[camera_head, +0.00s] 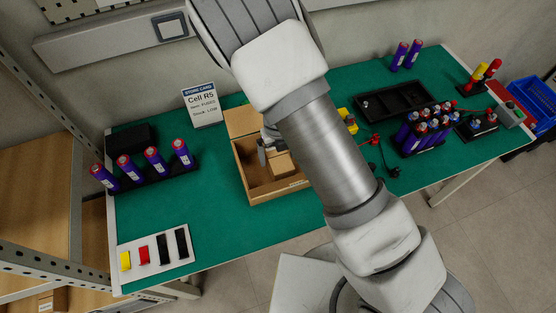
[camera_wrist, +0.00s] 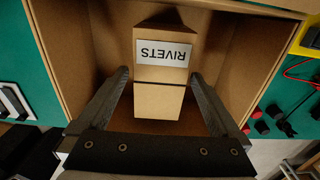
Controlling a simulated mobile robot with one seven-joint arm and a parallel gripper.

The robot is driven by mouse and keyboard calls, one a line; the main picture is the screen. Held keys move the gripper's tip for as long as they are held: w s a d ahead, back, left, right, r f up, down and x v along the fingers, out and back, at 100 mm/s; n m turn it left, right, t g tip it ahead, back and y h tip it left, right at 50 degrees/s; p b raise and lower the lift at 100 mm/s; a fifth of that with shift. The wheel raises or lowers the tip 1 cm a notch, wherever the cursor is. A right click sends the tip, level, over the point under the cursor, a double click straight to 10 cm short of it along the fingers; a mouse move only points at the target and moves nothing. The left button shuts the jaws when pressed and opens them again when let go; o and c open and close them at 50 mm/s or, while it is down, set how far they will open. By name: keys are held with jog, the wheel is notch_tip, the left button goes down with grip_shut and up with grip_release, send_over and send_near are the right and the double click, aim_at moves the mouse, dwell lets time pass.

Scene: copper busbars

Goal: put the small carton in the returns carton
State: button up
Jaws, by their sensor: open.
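The small carton (camera_wrist: 160,100), light brown with a white "RIVETS" label, sits inside the open returns carton (camera_wrist: 58,45) in the wrist view. In the head view the small carton (camera_head: 281,165) shows in the right part of the returns carton (camera_head: 243,172), which stands mid-table with a flap up at the back. My gripper (camera_wrist: 158,88) is open, its two dark fingers on either side of the small carton with gaps showing. In the head view my gripper (camera_head: 264,147) reaches down into the returns carton and is partly hidden by my arm.
A black rack (camera_head: 150,180) with several purple cells stands on the left of the green table, behind a white card with coloured strips (camera_head: 155,250). A sign (camera_head: 201,105) stands behind. A black tray (camera_head: 398,102), cell holders and leads (camera_head: 375,140) lie right.

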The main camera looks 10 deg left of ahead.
notch_tip(320, 180, up, 7)
jog(key=shift+f+p, duration=0.1)
jog(key=shift+p, duration=0.35)
jog(key=s+d+r+n+y, duration=0.1)
jog(key=d+r+n, duration=0.2)
jog(key=r+n, duration=0.3)
jog(key=s+d+r+n+t+y, duration=0.1)
jog(key=d+r+n, duration=0.3)
jog(key=r, duration=0.4)
jog(key=s+d+r+n+y, duration=0.1)
jog(key=d+r+n, duration=0.2)
jog(key=r+n, duration=0.35)
jog(key=s+d+r+n+t+h, duration=0.3)
jog(key=s+d+r+n+t, duration=0.1)
jog(key=s+d+r+n, duration=0.6)
jog(key=shift+s+d+r+n+t, duration=0.35)
jog(key=shift+d+r+n, duration=0.4)
jog(key=shift+d+n, duration=0.95)
jog(key=shift+d, duration=0.1)
